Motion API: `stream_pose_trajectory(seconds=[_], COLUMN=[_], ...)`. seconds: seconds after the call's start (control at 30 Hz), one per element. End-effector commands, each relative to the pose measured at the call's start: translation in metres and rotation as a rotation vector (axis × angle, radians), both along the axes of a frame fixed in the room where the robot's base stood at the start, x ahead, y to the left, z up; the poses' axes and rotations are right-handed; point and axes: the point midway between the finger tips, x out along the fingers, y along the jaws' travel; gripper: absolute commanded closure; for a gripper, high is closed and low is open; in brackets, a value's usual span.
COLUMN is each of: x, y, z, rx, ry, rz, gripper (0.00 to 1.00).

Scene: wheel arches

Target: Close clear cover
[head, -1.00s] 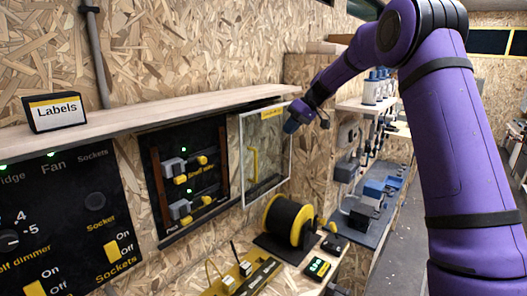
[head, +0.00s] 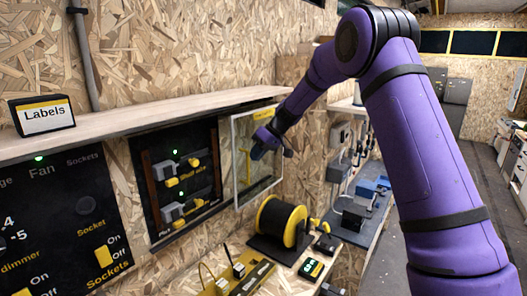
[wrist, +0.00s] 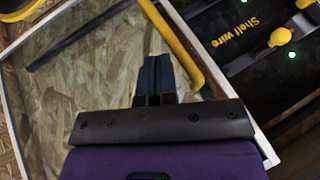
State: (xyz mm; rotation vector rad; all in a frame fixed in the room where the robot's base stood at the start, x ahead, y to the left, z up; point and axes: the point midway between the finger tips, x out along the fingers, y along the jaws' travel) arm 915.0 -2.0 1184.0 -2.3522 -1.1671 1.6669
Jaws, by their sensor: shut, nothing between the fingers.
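The clear cover (head: 262,184), a see-through pane in a white frame with a yellow handle (head: 246,166), stands open to the right of the dark shell wire panel (head: 181,210). My gripper (head: 257,151) is shut and empty, in front of the upper part of the cover. In the wrist view the shut fingertips (wrist: 153,60) lie just beside the yellow handle (wrist: 172,42), over the clear pane (wrist: 95,75). I cannot tell whether they touch it. The panel's edge with a yellow lever (wrist: 280,37) shows at the right.
A wooden shelf (head: 120,134) with a labels box (head: 43,115) runs above the panels. Below the cover, a black and yellow spool (head: 280,222) and yellow-black fittings (head: 238,278) stand on a ledge. Another panel (head: 60,220) is at the left.

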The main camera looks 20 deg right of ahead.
Motion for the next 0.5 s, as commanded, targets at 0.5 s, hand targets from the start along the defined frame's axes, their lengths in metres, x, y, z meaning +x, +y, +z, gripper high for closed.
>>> stream_pose_trajectory(seconds=[0.5], x=[-0.0031], y=[0.0056], z=[0.0007], rx=[0.0], ry=[-0.001], rz=[0.001], gripper=[1.0])
